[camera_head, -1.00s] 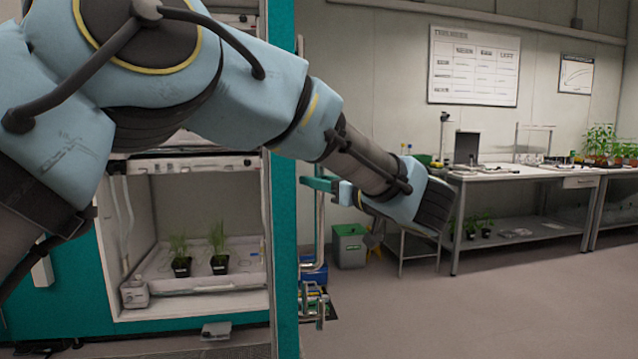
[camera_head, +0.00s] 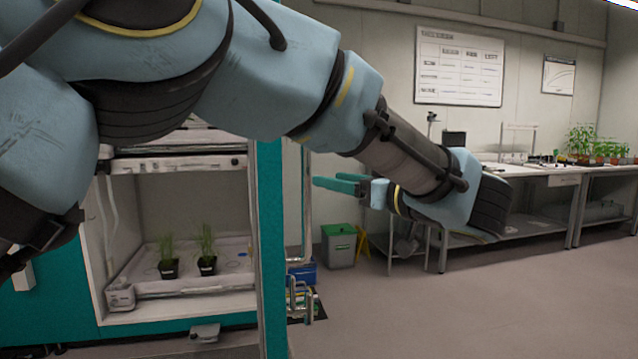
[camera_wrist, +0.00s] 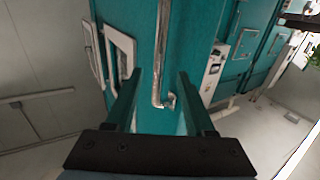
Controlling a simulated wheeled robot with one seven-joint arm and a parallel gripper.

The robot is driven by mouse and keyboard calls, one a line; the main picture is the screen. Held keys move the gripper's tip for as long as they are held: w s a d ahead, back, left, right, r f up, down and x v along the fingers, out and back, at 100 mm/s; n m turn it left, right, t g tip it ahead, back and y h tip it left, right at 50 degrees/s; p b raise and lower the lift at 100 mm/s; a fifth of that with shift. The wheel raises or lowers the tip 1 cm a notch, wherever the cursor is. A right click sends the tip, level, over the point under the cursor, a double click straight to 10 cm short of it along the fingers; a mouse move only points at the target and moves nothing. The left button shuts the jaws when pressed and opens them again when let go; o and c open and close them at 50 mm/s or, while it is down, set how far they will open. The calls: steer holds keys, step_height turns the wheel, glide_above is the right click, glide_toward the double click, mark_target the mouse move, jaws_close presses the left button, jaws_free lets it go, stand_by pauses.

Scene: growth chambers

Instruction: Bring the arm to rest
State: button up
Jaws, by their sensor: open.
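My arm stretches across the head view from the upper left toward the right, with its end beside the chamber's edge. My gripper (camera_head: 341,186) shows in the head view as teal fingers pointing left, to the right of the teal growth chamber (camera_head: 272,240). In the wrist view my gripper (camera_wrist: 158,95) has its two teal fingers apart with nothing between them. Beyond the fingers is a teal cabinet wall with a pale vertical pipe (camera_wrist: 162,50). I cannot tell how far the fingertips are from the pipe.
The open chamber holds two potted plants (camera_head: 207,264) on a white tray (camera_head: 180,287). A grey bin with a green lid (camera_head: 339,250) stands on the floor behind. A workbench (camera_head: 560,177) lines the back wall. The floor at lower right is clear.

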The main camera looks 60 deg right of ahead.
steer(key=shift+v, duration=1.05)
